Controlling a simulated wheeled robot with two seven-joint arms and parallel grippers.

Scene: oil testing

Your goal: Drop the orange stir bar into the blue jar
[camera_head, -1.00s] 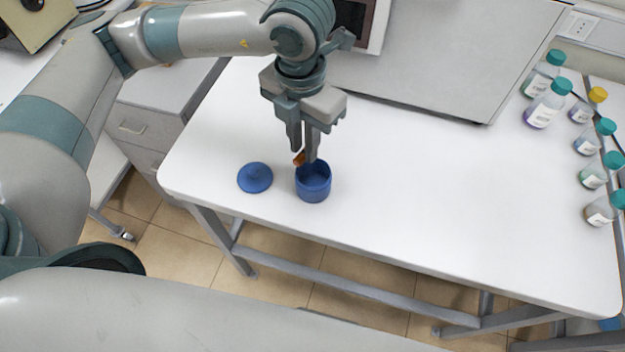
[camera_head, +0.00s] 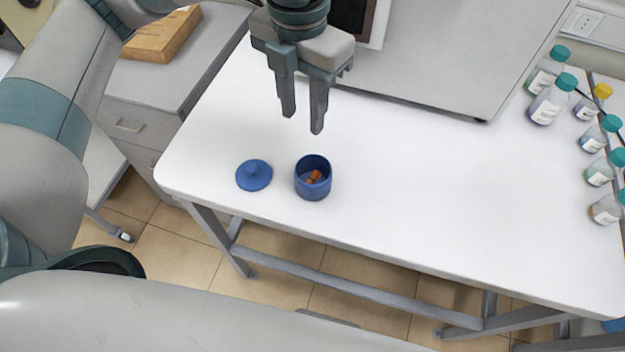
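The blue jar (camera_head: 312,188) stands upright and open on the white table near its front left. The orange stir bar (camera_head: 315,176) lies inside the jar, seen through the open mouth. A blue lid (camera_head: 254,175) with a knob lies on the table just left of the jar. My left gripper (camera_head: 303,122) is open and empty, pointing down, above and behind the jar, apart from it. My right gripper is not in view.
Several capped bottles (camera_head: 553,100) stand along the right end of the white table (camera_head: 430,190). A large grey appliance (camera_head: 460,55) stands at the back. A wooden block (camera_head: 160,38) lies on the cabinet at the left. The table's middle is clear.

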